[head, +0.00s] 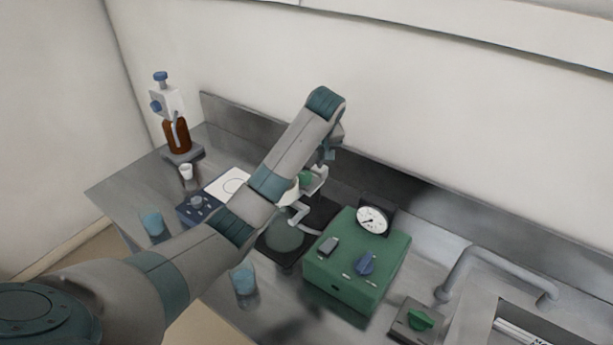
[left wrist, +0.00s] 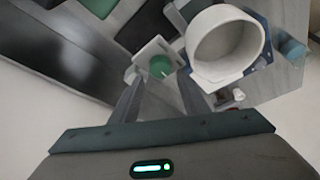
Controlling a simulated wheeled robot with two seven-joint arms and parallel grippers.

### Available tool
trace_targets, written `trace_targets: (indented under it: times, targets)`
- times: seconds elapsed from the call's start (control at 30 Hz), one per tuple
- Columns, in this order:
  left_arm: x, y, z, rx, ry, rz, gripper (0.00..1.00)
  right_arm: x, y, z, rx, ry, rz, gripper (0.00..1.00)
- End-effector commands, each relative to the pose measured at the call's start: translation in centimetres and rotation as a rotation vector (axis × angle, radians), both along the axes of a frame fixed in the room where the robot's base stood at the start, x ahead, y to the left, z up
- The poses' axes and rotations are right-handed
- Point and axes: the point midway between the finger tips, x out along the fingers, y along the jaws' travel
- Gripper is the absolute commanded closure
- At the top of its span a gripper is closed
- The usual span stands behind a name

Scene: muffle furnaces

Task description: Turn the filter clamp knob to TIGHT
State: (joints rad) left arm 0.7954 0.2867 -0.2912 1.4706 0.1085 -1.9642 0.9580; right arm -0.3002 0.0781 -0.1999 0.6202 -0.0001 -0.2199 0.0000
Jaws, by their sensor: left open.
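The filter clamp knob, a round green knob, is in the left wrist view (left wrist: 160,67) on a pale square plate, beside a white round funnel (left wrist: 226,45). In the head view a green knob (head: 306,178) shows at a pale clamp, partly hidden by my left arm. My left gripper (head: 329,153) is above and behind it, pointing down; its fingers are mostly hidden there. In the left wrist view my left gripper (left wrist: 160,88) is open and empty, with the knob beyond and between the fingertips. I cannot read any TIGHT mark. My right gripper is not in view.
A green pump box (head: 345,280) with a blue knob and a gauge (head: 372,219) stands right of the clamp. A second green knob (head: 421,320) sits on a grey block near the faucet (head: 490,262). A brown bottle (head: 177,135) and blue beakers (head: 244,279) stand on the bench.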

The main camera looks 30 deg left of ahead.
Motion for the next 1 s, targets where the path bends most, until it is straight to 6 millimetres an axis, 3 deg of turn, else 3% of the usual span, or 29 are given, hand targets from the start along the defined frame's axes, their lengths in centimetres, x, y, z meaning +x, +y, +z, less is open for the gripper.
trace_targets:
  times: [0.03,0.1,0.4,0.8,0.83,0.93,1.0]
  targets:
    - [0.2,0.3,-1.0,0.0,0.003,0.002,0.58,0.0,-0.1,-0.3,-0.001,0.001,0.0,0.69]
    - [0.4,0.6,-1.7,0.001,0.006,0.001,0.58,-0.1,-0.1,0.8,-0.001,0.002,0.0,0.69]
    - [1.4,1.6,-5.1,0.0,0.001,0.0,0.58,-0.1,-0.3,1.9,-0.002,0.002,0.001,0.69]
    - [1.6,1.8,-5.8,-0.001,-0.001,0.0,0.58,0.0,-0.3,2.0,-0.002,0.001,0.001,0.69]
    - [1.6,1.8,-5.8,-0.001,-0.001,0.0,0.61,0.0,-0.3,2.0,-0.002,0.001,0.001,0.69]
    - [1.6,1.8,-5.8,-0.001,-0.001,0.0,0.85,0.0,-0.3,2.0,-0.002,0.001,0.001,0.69]
    - [1.6,1.8,-5.8,-0.001,-0.001,0.0,0.89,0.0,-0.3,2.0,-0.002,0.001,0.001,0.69]
